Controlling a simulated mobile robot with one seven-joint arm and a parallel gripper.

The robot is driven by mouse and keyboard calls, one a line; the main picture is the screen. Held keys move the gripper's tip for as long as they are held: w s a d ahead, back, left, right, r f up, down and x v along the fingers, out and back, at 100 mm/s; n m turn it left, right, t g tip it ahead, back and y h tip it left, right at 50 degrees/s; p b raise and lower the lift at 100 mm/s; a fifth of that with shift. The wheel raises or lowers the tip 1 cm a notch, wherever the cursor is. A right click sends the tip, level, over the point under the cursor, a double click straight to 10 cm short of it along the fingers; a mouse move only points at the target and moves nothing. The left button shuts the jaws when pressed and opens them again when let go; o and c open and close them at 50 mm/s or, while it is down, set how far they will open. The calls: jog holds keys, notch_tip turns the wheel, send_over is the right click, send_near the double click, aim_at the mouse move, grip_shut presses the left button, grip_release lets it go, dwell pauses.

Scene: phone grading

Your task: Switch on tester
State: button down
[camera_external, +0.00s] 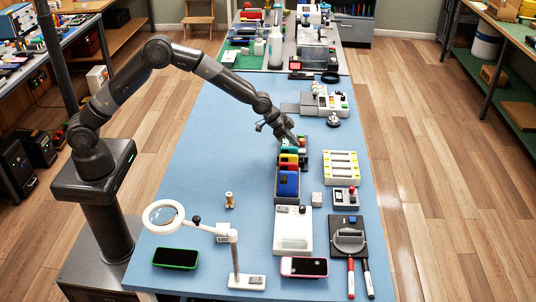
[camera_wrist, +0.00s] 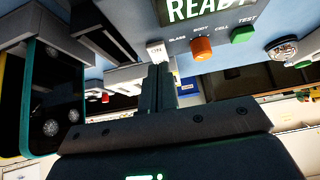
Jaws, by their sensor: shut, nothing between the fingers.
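The tester shows in the wrist view with a lit display (camera_wrist: 208,12) reading "READY". Below the display are an orange knob (camera_wrist: 201,48), a green button (camera_wrist: 242,34) under the word TEST, and a small white labelled part (camera_wrist: 157,50). My gripper's dark fingers (camera_wrist: 160,76) are shut and empty, with their tips just below the white part; I cannot tell whether they touch. In the external view my gripper (camera_external: 297,139) is low at the far end of the phone rack, hiding part of what is there.
The rack (camera_external: 287,199) holds several coloured phones, and a teal-edged phone (camera_wrist: 50,100) is close at the left in the wrist view. A yellow-marked white tray (camera_external: 342,167) stands right of the rack. A magnifier (camera_external: 164,217) stands in front. The blue table's left side is mostly clear.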

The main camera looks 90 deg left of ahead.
jog(key=shift+r, duration=0.55)
jog(key=r, duration=0.3)
jog(key=shift+s+r, duration=0.2)
jog(key=shift+s, duration=0.1)
jog(key=s+r, duration=0.5)
jog(key=s, duration=0.3)
jog(key=shift+r, duration=0.25)
jog(key=s+d+r+g, duration=0.1)
jog(key=s+d+r, duration=0.5)
jog(key=s, duration=0.4)
jog(key=s+d+r, duration=0.4)
jog(key=s+r, duration=0.3)
jog(key=s, duration=0.3)
jog(key=s+d, duration=0.2)
jog(key=s, duration=1)
jog(key=s+d, duration=0.2)
jog(key=s, duration=1)
jog(key=shift+s+g, duration=0.3)
jog(key=shift+g, duration=0.1)
